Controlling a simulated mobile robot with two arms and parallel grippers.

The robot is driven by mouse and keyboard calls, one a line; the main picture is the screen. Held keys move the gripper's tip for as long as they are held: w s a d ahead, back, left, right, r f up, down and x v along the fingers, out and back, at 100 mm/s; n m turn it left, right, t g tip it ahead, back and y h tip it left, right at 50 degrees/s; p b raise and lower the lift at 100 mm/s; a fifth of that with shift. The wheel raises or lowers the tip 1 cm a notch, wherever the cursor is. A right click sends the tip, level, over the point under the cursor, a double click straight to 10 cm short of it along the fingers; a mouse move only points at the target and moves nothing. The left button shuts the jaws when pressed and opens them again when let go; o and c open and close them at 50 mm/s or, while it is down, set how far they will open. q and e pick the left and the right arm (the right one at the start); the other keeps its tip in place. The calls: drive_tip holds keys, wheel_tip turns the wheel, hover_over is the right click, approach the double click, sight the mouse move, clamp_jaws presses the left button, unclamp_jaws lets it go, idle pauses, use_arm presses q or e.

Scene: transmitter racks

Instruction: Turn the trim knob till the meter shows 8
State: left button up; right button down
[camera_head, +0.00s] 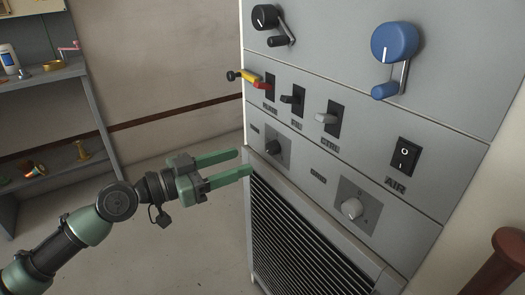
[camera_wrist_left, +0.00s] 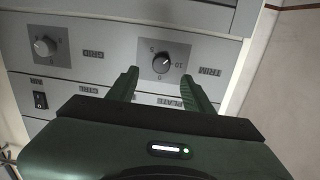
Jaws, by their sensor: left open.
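The trim knob (camera_head: 272,147) is a small dark knob on a grey square plate, low on the left of the grey rack front. In the left wrist view the trim knob (camera_wrist_left: 162,63) shows upside down, with a TRIM label beside it and scale marks 0, 5 and 10 around it. My left gripper (camera_head: 243,163) is open and empty, its green fingers pointing at the rack by its left edge. In the left wrist view the fingertips lie either side of the knob, apparently short of it. No meter shows in either view. My right gripper is not in view.
A lighter grid knob (camera_wrist_left: 45,46) sits on the same panel, with the black AIR switch (camera_head: 404,155) nearby. Levers and a blue crank (camera_head: 394,42) stick out above. A louvred grille (camera_head: 305,240) lies below. A shelf (camera_head: 45,77) stands left; floor between is free.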

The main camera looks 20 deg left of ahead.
sight(269, 148)
use_arm(q)
drive_tip(key=w+d+p, duration=0.1)
drive_tip(key=w, duration=0.1)
drive_tip(key=w+d+r+p, duration=0.1)
drive_tip(key=w+d, duration=0.1)
drive_tip(key=shift+p+x, duration=0.4)
drive_tip(key=shift+x, duration=0.6)
drive_tip(key=shift+w+d+f, duration=0.25)
drive_tip(key=shift+w+d, duration=0.05)
clamp_jaws()
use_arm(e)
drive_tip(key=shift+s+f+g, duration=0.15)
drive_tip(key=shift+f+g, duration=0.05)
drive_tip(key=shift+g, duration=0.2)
